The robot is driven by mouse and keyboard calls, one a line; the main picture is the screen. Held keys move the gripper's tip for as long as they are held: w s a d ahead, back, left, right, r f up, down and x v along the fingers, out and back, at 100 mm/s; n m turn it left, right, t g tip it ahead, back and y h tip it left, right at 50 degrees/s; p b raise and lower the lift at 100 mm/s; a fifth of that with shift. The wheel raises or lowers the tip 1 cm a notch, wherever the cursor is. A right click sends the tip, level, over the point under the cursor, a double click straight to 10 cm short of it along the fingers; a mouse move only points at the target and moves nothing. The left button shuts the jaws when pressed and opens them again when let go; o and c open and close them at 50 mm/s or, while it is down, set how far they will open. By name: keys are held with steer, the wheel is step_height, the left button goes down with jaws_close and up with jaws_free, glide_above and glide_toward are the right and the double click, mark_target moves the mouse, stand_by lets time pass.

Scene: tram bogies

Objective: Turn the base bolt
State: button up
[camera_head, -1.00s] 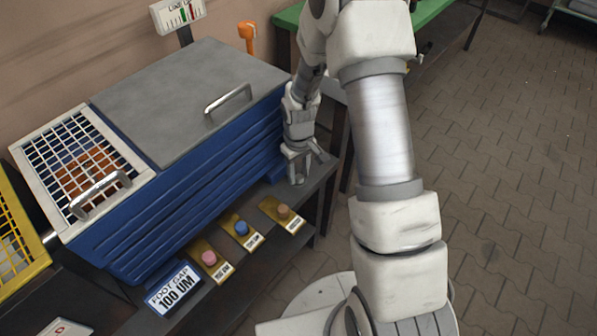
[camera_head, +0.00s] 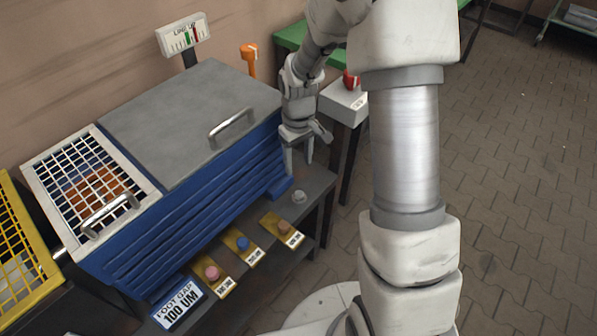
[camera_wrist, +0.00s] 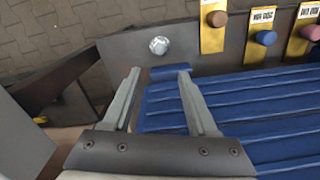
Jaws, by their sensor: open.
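The base bolt (camera_head: 299,197) is a small round silver head on the dark bench ledge, to the right of the blue machine's foot. In the wrist view the bolt (camera_wrist: 159,45) lies beyond the fingertips, close to the middle line between them. My gripper (camera_head: 298,170) points down beside the right end of the blue machine (camera_head: 200,225), above and behind the bolt. In the wrist view my gripper (camera_wrist: 160,75) has its two fingers apart with nothing between them. It does not touch the bolt.
Three yellow plates with brown (camera_head: 284,228), blue (camera_head: 242,243) and pink (camera_head: 212,272) knobs lie along the ledge. A sign reads "FOOT GAP 100 UM" (camera_head: 178,304). A red button on a grey box (camera_head: 345,102) is at the right.

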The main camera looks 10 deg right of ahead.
step_height(320, 180, up, 5)
steer(key=shift+r+p, duration=0.15)
steer(key=shift+p, duration=0.3)
steer(key=s+r+m+t, duration=0.25)
steer(key=s+r, duration=0.55)
steer(key=r, duration=0.7)
steer(key=s+r+m+t, duration=0.1)
steer(key=s+r+t, duration=0.15)
steer(key=s, duration=0.45)
steer(key=s+r+m+t, duration=0.1)
steer(key=s+r, duration=0.2)
steer(key=s, duration=0.3)
step_height(320, 180, up, 13)
steer(key=p, duration=1.2)
steer(key=shift+d+p, duration=0.3)
steer(key=shift+p, duration=0.1)
